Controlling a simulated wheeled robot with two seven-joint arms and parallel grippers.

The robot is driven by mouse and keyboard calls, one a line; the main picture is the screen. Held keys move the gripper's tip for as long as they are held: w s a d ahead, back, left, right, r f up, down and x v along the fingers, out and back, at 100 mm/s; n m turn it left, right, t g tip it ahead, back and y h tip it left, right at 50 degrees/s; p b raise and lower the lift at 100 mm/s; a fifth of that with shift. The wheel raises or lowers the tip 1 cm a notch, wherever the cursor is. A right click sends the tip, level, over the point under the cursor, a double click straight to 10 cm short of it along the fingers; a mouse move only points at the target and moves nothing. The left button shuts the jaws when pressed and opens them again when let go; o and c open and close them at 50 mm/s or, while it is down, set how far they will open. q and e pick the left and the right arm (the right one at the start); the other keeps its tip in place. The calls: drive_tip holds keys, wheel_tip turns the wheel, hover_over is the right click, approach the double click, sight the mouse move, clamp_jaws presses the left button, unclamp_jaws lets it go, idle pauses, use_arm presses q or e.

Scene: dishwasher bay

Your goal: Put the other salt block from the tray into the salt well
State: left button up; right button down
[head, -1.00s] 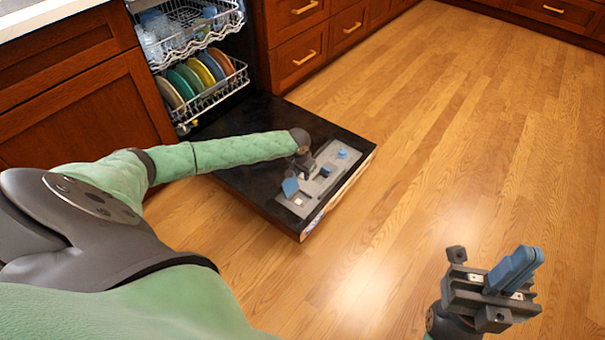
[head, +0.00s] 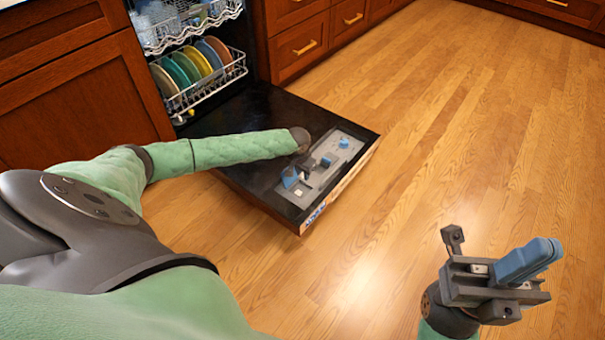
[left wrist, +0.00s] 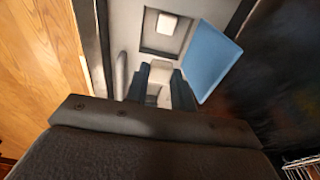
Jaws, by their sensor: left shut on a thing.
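My left gripper (left wrist: 160,84) is low over the grey panel on the open dishwasher door. In the left wrist view its dark blue fingers are shut on a pale salt block (left wrist: 160,72). A second white block (left wrist: 166,23) lies in a square recess (left wrist: 150,46) just beyond the fingers; it also shows in the head view (head: 298,192). A blue lid (left wrist: 212,62) stands open beside the recess, also seen in the head view (head: 290,176). In the head view my left gripper's fingertips are hard to make out. My right gripper (head: 530,261) is over the floor, its blue fingers together, nothing visible between them.
The black dishwasher door (head: 258,112) lies lowered, with small blue parts (head: 343,143) farther along the panel. A lower rack (head: 215,88) with coloured plates is behind it. The wooden floor (head: 440,130) to the right is clear. Wooden cabinets (head: 75,105) stand at the left.

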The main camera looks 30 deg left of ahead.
sight(303, 190)
use_arm(q)
drive_tip(key=shift+f+p, duration=0.4)
drive_tip(key=shift+f, duration=3)
drive_tip(key=shift+f, duration=0.5)
drive_tip(key=o, duration=1)
drive_tip(key=shift+o, duration=0.2)
